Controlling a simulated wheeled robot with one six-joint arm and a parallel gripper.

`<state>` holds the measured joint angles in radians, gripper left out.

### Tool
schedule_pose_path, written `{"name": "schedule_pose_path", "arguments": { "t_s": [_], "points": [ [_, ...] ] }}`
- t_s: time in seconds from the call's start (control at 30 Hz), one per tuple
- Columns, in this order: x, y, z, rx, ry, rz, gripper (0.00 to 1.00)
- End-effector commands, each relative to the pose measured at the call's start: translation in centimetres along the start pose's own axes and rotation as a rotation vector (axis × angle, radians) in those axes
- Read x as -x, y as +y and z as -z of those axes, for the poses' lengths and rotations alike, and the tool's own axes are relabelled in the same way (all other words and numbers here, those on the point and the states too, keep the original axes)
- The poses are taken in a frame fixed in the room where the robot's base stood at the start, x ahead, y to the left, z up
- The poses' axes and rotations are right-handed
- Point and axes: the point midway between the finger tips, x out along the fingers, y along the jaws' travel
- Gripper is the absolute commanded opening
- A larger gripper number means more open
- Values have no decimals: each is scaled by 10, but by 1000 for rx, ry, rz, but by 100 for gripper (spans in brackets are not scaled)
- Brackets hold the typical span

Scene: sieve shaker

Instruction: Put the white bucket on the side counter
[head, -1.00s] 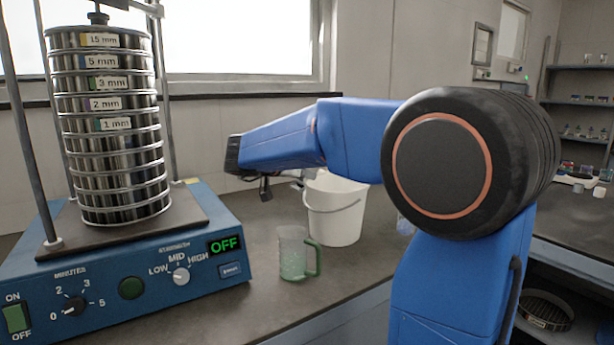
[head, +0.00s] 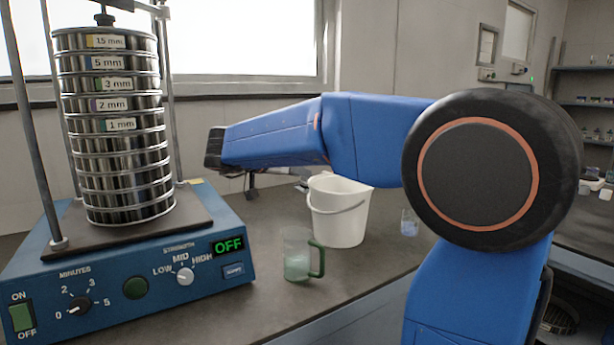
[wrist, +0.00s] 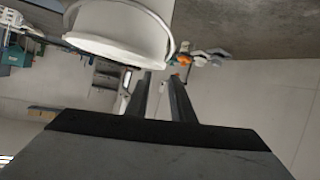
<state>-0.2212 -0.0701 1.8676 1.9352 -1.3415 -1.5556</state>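The white bucket (head: 340,212) stands upright on the main bench, its wire handle hanging across its front. In the wrist view the bucket (wrist: 115,40) fills the upper left, with its handle curving beside it. My gripper (head: 251,190) shows small and dark under the end of my blue arm, left of the bucket in the head view. In the wrist view its two fingers (wrist: 160,80) are a little apart with nothing visible between them, close to the bucket's edge. Contact cannot be told. The side counter (head: 575,232) is at the right, partly hidden by my arm.
A clear mug with a green handle (head: 298,255) stands in front of the bucket. A small glass beaker (head: 409,224) is right of it. The sieve shaker (head: 125,265) with its stack (head: 115,125) fills the left; its display reads OFF. Small items stand on the side counter.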

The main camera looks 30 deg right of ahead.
Motion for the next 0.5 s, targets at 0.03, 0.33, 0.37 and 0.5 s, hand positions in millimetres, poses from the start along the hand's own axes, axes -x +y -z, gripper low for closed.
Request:
{"name": "schedule_pose_path", "arguments": {
  "t_s": [0.03,0.33,0.37,0.5],
  "points": [
    [10,-1,0,0,1,4,22],
    [48,0,0,0,1,2,22],
    [51,0,0,0,0,2,22],
    [57,0,0,0,0,1,22]
  ]
}}
